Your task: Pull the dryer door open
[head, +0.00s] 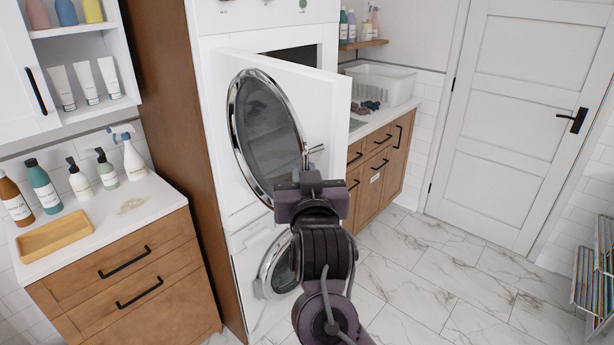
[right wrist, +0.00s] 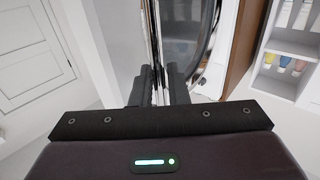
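The dryer door (head: 323,97) is a white panel with a round, chrome-rimmed dark window (head: 268,135). It stands partly open, swung out from the upper machine, with a dark gap (head: 292,56) behind its top edge. My right gripper (head: 312,168) is at the door's lower right, beside the window rim. In the right wrist view, its two dark fingers (right wrist: 157,88) stand close together on either side of a thin chrome bar (right wrist: 154,40), which looks like the door's handle. The fingertips are partly hidden in the head view. My left gripper is not in view.
A second machine with a round door (head: 279,265) is below. A wooden drawer unit (head: 135,268) with bottles stands left, and a counter with a white basket (head: 383,82) stands behind right.

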